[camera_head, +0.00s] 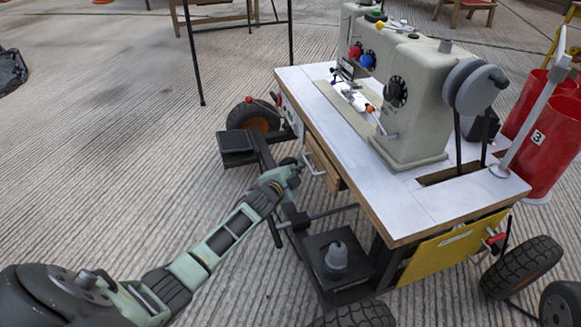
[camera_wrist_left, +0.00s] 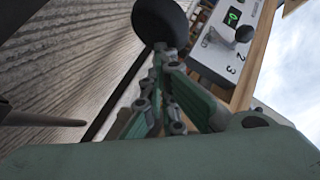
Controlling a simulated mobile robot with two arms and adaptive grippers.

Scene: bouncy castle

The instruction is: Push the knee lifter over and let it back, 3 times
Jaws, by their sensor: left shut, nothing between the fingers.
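The knee lifter shows in the left wrist view as a dark rounded pad (camera_wrist_left: 160,20) straight ahead of my left fingertips. In the head view a small dark part of it seems to show (camera_head: 289,161) under the table's left edge, mostly hidden by my gripper. My left gripper (camera_head: 295,170) is shut and empty, beside the pad below the tabletop; its closed fingers also fill the middle of the left wrist view (camera_wrist_left: 165,58). The fingertips overlap the pad's lower edge in that view; I cannot tell if they touch. My right gripper is not in view.
A white-topped sewing table (camera_head: 440,205) carries a beige sewing machine (camera_head: 420,120). A wooden drawer (camera_head: 322,168) is just right of my gripper. A control box with a green display (camera_wrist_left: 225,45) is close by. Open floor lies left.

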